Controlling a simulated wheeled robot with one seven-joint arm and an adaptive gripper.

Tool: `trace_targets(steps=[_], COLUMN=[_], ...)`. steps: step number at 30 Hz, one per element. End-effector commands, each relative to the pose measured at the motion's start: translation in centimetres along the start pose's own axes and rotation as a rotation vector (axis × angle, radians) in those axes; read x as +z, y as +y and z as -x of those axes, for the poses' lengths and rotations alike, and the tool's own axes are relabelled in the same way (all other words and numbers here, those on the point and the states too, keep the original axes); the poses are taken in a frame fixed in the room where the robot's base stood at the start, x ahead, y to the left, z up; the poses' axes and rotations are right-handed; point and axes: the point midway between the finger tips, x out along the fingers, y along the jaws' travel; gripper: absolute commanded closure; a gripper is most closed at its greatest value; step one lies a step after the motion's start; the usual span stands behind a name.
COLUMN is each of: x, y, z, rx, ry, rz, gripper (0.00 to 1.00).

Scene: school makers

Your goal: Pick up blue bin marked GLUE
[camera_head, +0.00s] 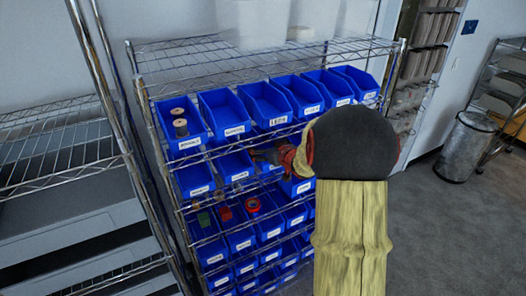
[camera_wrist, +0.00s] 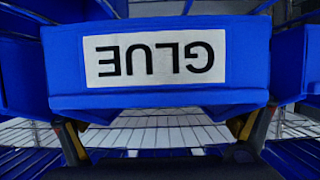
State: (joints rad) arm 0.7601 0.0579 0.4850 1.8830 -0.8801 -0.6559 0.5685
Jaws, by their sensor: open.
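The blue bin marked GLUE (camera_wrist: 75,62) fills the upper middle of the wrist view, its white label upside down. My gripper (camera_wrist: 164,128) is open, with one finger at each lower corner of the bin's front. I cannot tell whether the fingers touch the bin. In the head view, my gripper (camera_head: 286,158) is at the second row of bins on the wire rack, partly hidden behind my arm. The labels there are too small to tell which bin is GLUE, and my arm covers part of that row.
The wire rack (camera_head: 190,62) holds several rows of similar blue bins set close together. One top-row bin (camera_head: 193,139) holds spools. An empty wire shelf (camera_head: 60,165) stands at left. A grey trash can (camera_head: 465,146) stands at right, with open floor in front.

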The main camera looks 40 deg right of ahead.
Motion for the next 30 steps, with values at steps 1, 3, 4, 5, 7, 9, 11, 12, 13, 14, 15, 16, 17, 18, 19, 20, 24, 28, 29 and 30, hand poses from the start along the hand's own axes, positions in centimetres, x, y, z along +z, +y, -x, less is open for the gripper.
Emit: trace_targets(steps=[1,3,4,5,7,9,11,12,13,14,15,16,17,18,19,20,24,28,29,30], x=[-0.01,-0.03,-0.03,-0.03,-0.03,-0.03,-0.03,-0.02,-0.02,-0.01,0.0,0.01,0.01,0.02,0.03,0.03,0.06,0.05,0.05,0.06], y=[0.0,0.0,0.0,0.0,-0.01,-0.01,-0.01,-0.01,-0.01,-0.01,-0.01,-0.01,-0.01,-0.01,-0.01,-0.02,-0.02,-0.02,-0.02,-0.03], z=[-0.03,-0.01,0.0,0.0,0.01,0.01,0.02,0.02,0.02,0.02,0.02,0.02,0.02,0.02,0.02,0.02,0.02,0.02,0.02,0.01], rx=[0.0,0.0,0.0,0.0,0.0,0.0,0.0,0.0,0.0,0.0,0.0,0.0,0.0,0.0,0.0,0.0,0.0,0.0,0.0,0.0], ry=[0.0,0.0,0.0,0.0,0.0,0.0,0.0,0.0,0.0,0.0,0.0,0.0,0.0,-0.001,-0.001,-0.001,-0.001,-0.001,-0.001,-0.001], rz=[0.0,0.0,0.0,0.0,0.0,0.0,0.0,0.0,0.0,0.0,0.0,0.0,0.0,0.0,0.0,0.0,0.0,0.0,0.0,0.0], gripper=[0.07,0.07,0.07,0.07,0.11,0.15,0.18,0.2,0.22,0.24,0.26,0.28,0.29,0.32,0.33,0.35,0.43,0.44,0.44,0.44])
